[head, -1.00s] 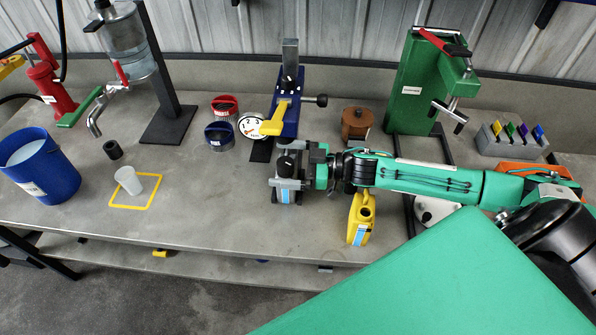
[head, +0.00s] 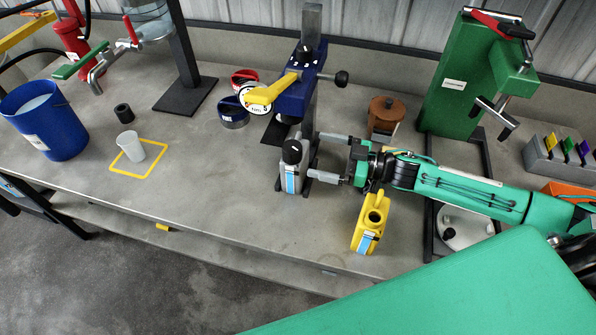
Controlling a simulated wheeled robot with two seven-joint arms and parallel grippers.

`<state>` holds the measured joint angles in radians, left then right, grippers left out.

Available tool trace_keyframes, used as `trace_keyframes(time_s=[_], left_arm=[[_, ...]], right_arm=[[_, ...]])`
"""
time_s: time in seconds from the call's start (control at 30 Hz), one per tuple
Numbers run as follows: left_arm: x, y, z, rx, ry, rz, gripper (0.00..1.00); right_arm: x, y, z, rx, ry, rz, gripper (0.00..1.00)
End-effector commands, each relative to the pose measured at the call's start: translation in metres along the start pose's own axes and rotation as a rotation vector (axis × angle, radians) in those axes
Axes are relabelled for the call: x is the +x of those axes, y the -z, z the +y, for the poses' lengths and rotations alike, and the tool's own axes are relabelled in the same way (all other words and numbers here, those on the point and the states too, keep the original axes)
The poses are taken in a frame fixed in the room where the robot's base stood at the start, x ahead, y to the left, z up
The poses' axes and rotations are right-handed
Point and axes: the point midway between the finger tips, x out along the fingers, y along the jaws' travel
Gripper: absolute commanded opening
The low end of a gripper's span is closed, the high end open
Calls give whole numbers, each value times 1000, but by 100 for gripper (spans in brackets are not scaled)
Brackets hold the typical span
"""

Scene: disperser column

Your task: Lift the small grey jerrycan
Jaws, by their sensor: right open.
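The small grey jerrycan (head: 293,180) stands upright on the bench, with a black cap on top and a blue-and-white label on its front. My right gripper (head: 312,156) is open, its two fingers spread and pointing left. The fingertips are at the right side of the jerrycan; whether they touch it I cannot tell. The gripper appears empty. My left gripper is not in view.
A yellow jerrycan (head: 369,228) stands just in front of my right wrist. A blue press-like stand with a yellow lever (head: 269,92) is behind the grey jerrycan. A brown spool (head: 384,116) is behind the gripper.

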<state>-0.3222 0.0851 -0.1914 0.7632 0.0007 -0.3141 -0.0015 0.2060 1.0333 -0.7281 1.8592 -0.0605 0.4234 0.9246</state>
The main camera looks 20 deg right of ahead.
Motion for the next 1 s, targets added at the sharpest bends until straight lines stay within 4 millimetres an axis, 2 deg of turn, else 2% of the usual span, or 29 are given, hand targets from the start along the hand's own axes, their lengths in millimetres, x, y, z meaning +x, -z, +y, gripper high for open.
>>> trace_keyframes(time_s=[0.03, 0.1, 0.27, 0.53, 0.8, 1.0], left_arm=[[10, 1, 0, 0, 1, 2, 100], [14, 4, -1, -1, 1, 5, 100], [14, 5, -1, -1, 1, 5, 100], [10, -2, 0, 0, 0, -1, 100], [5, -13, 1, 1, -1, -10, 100], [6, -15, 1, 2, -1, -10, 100]], right_arm=[[0, -11, 0, 0, 0, 0, 100], [0, -16, 0, 0, 0, 0, 100], [4, -17, 0, 0, 0, 1, 100], [28, -15, 0, 0, 1, 2, 100], [68, -15, 0, 1, 1, 2, 100], [76, -17, 0, 1, -1, -1, 100]])
